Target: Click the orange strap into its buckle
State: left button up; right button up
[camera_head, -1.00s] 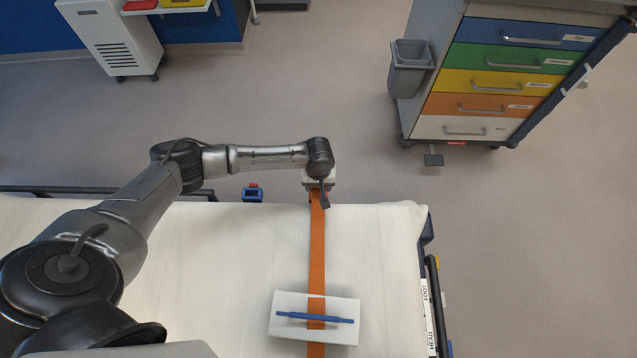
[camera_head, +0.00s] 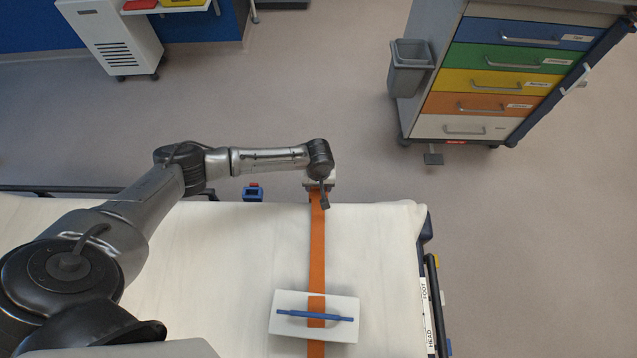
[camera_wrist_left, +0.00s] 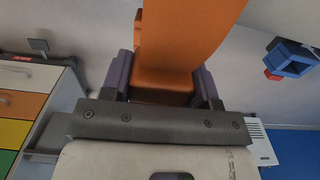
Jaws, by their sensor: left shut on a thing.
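The orange strap (camera_head: 317,250) runs along the white mattress to its far edge; it also fills the top of the left wrist view (camera_wrist_left: 185,40). My left gripper (camera_head: 318,187) is at the mattress's far edge, shut on the strap's end; in the left wrist view the strap's end lies between its two fingers (camera_wrist_left: 165,88). The blue buckle (camera_head: 252,194) with a red part on top is at the bed's far side, to the left of the gripper and apart from it. The buckle also shows at right in the left wrist view (camera_wrist_left: 291,58). My right gripper is out of view.
A white pad with a blue handle (camera_head: 285,325) lies across the strap near the front. A dark rail (camera_head: 60,190) edges the bed at left. A drawer cart (camera_head: 495,85) with a grey bin (camera_head: 411,68) stands beyond. The floor between is clear.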

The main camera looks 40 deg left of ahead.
pick_arm(q)
jog(key=shift+f, duration=0.1)
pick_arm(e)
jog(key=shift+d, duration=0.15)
pick_arm(q)
jog(key=shift+f, duration=0.6)
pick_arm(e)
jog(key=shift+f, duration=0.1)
pick_arm(q)
jog(key=shift+f, duration=0.65)
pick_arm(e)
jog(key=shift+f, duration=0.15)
pick_arm(q)
jog(key=shift+f+b, duration=0.35)
dwell(0.4)
jog(key=o, duration=0.9)
jog(key=shift+r, duration=0.1)
notch_tip(320, 180, up, 12)
jog(key=p, duration=0.4)
jog(key=shift+p, duration=0.4)
jog(key=shift+r, duration=0.85)
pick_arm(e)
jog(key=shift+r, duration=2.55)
